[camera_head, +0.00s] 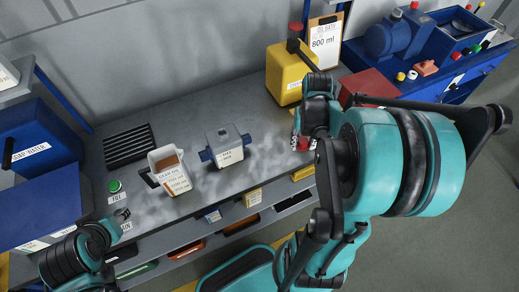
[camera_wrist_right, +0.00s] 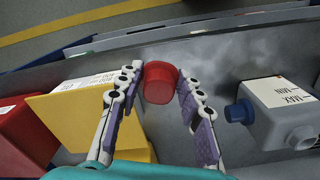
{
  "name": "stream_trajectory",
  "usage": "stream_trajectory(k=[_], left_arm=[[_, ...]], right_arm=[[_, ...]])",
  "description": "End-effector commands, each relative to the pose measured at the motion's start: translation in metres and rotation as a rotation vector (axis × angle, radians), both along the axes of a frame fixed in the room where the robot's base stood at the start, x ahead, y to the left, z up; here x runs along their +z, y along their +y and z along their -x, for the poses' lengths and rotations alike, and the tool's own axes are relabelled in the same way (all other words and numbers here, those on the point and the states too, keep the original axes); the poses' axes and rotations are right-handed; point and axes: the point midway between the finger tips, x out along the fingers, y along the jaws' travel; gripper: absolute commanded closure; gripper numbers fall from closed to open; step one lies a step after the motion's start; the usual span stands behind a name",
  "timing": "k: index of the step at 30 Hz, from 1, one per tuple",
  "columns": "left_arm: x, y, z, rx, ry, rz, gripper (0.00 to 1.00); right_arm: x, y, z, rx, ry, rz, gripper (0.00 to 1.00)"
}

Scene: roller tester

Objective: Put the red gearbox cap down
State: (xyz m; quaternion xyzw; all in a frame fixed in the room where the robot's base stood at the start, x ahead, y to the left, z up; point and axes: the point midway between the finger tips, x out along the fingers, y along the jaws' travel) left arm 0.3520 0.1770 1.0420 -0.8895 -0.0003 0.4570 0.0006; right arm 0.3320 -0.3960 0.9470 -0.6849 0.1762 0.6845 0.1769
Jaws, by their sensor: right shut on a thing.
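The red gearbox cap (camera_wrist_right: 158,84) is a short round red piece between the two fingers of my right gripper (camera_wrist_right: 160,74), which is shut on it. In the head view the cap (camera_head: 303,144) shows in part at the right gripper (camera_head: 303,140), over the right part of the grey bench (camera_head: 200,112). I cannot tell whether the cap touches the bench. The grey-white gearbox (camera_head: 228,155) with blue side stubs stands to the left of the cap in the head view. My left gripper (camera_head: 121,214) is at the lower left, small and partly hidden, its fingers unclear.
A jug of gear oil (camera_head: 172,182) stands left of the gearbox, with a black ribbed mat (camera_head: 128,146) behind it. A yellow can (camera_head: 284,78) stands behind my right gripper, and a red box (camera_head: 368,86) is to its right. Bare bench lies between gearbox and can.

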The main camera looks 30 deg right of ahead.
Motion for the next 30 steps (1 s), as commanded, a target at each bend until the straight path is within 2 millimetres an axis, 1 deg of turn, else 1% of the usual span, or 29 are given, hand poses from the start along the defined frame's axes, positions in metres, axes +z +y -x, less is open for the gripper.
stream_trajectory(k=[1, 5, 9, 12, 15, 20, 23, 27, 30], left_arm=[[-0.005, 0.0, 0.0, 0.0, 0.0, 0.0, 0.6], [-0.017, 0.0, 0.0, 0.0, 0.0, 0.0, 0.6], [-0.03, 0.0, 0.0, 0.0, 0.0, 0.0, 0.6], [-0.037, 0.0, 0.0, 0.0, 0.0, 0.0, 0.6], [-0.041, 0.0, 0.0, 0.0, 0.0, 0.0, 0.6], [-0.044, 0.0, 0.0, 0.0, 0.0, 0.0, 0.6], [-0.05, 0.0, 0.0, 0.0, 0.0, 0.0, 0.6], [-0.062, 0.0, 0.0, 0.0, 0.0, 0.0, 0.6], [-0.064, 0.0, 0.0, 0.0, 0.0, 0.0, 0.6]], right_arm=[[-0.007, 0.001, -0.008, 0.004, 0.0, 0.0, 0.83], [-0.025, 0.007, -0.035, 0.006, 0.0, 0.0, 0.83], [-0.046, 0.015, -0.069, 0.006, 0.0, 0.0, 0.83], [-0.057, 0.019, -0.088, 0.004, 0.0, 0.0, 0.83], [-0.064, 0.022, -0.102, 0.003, 0.0, 0.0, 0.83], [-0.07, 0.024, -0.11, 0.001, 0.0, 0.0, 0.83], [-0.08, 0.024, -0.11, 0.0, 0.0, 0.0, 0.83], [-0.103, 0.023, -0.11, 0.001, 0.0, 0.0, 0.83], [-0.109, 0.023, -0.109, 0.001, 0.0, 0.0, 0.83]])
